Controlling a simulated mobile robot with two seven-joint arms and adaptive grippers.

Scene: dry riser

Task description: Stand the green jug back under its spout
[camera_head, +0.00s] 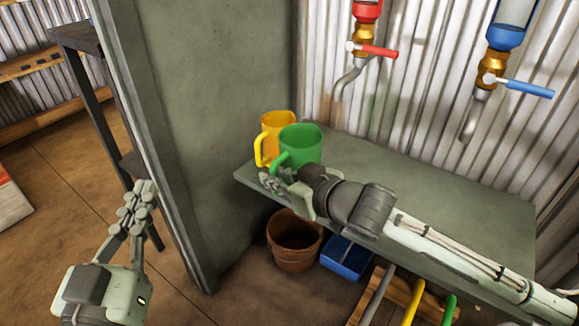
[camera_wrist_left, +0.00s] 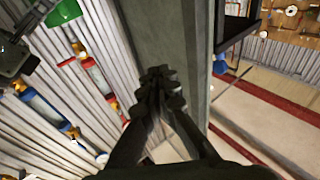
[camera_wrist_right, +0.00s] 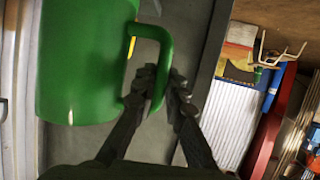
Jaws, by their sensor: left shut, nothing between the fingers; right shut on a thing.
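The green jug (camera_head: 302,143) is upright at the left end of the grey shelf (camera_head: 440,182), in front of the yellow jug (camera_head: 278,124) and overlapping it in the head view. I cannot tell whether its base touches the shelf. My right gripper (camera_head: 272,181) is shut on the green jug's handle, which passes between the fingertips (camera_wrist_right: 160,88) in the right wrist view, beside the green body (camera_wrist_right: 80,65). My left gripper (camera_head: 138,200) is shut and empty, left of the partition; its closed fingertips show in the left wrist view (camera_wrist_left: 161,80). A spout with a red lever (camera_head: 378,51) and one with a blue lever (camera_head: 528,89) hang above the shelf.
The grey partition (camera_head: 205,120) closes the shelf's left end, and the corrugated wall (camera_head: 420,100) stands behind. A terracotta pot (camera_head: 294,258) and blue bin (camera_head: 346,258) lie below. The shelf is bare right of the jugs, partly under my right arm.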

